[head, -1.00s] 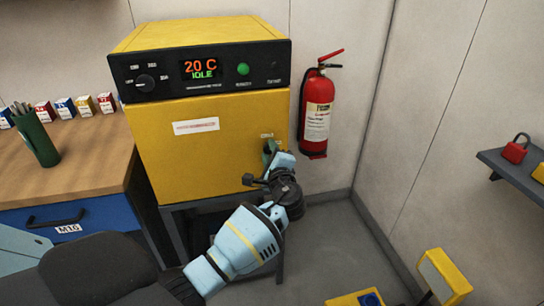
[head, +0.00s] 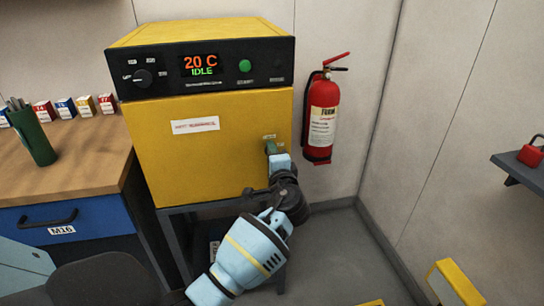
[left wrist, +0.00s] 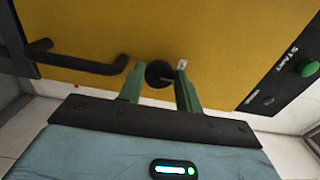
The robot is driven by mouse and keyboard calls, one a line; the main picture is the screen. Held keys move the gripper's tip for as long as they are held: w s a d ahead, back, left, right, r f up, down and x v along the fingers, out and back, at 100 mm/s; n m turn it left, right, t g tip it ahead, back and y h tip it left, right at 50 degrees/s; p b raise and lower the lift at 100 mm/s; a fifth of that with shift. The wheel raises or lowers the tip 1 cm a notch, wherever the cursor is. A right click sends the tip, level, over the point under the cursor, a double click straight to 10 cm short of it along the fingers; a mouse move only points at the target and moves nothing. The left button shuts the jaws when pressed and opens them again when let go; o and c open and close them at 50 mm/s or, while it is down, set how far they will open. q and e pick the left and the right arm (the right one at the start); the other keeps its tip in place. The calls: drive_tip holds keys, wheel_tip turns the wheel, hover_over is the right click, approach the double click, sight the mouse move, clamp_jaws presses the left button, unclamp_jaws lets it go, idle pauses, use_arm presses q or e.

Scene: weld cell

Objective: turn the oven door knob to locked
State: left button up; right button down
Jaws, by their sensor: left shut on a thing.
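The yellow oven (head: 215,145) stands against the back wall, its display reading 20 C and IDLE. The round black door knob (left wrist: 158,73) shows in the left wrist view on the yellow door, between the two green fingers of my left gripper (left wrist: 158,88). The gripper is shut on the knob. In the head view my left gripper (head: 271,148) is at the right side of the door, just below a small label, and hides the knob. Which way the knob points cannot be told. My right gripper is not in view.
A black bar handle (left wrist: 85,62) is beside the knob in the left wrist view. A red fire extinguisher (head: 322,120) hangs right of the oven. A wooden workbench (head: 85,160) with a green pen cup (head: 34,138) stands left. A yellow object (head: 455,285) is at lower right.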

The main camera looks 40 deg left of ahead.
use_arm(q)
drive_tip(key=o, duration=0.9)
drive_tip(key=v, duration=0.8)
drive_tip(key=shift+a, duration=0.1)
